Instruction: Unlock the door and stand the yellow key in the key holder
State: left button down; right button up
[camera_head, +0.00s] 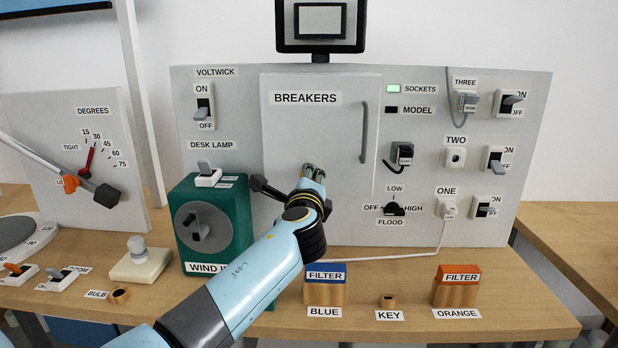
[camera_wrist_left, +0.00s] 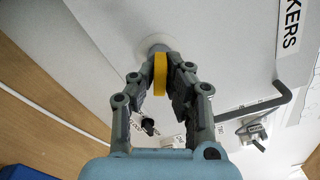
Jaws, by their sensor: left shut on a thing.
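My left gripper (camera_head: 313,172) is at the lower middle of the breakers door (camera_head: 300,130). In the left wrist view its fingers (camera_wrist_left: 160,80) are shut on the yellow key (camera_wrist_left: 159,73), whose yellow edge shows between them. Just beyond the key is a round pale lock (camera_wrist_left: 153,44) on the door face. The key's tip is hidden, so I cannot tell whether it sits in the lock. The door looks closed, with a grey handle (camera_head: 364,132) on its right side. The small wooden key holder (camera_head: 387,301) stands empty on the table behind the KEY label. My right gripper is not in view.
The blue filter block (camera_head: 325,290) and orange filter block (camera_head: 456,291) flank the key holder. A green wind-up box (camera_head: 214,225) stands left of my forearm. Switches and sockets fill the panel's right side. A white cable (camera_head: 400,256) runs along the panel's foot.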

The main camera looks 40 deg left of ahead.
pick_arm(q)
jog(key=shift+f+n+b, duration=0.1)
jog(key=shift+n+b, duration=1.95)
jog(key=shift+n, duration=0.55)
jog(key=shift+s+d, duration=0.35)
jog(key=shift+s, duration=0.2)
jog(key=shift+p+v, duration=0.35)
jog(key=shift+v, duration=1.15)
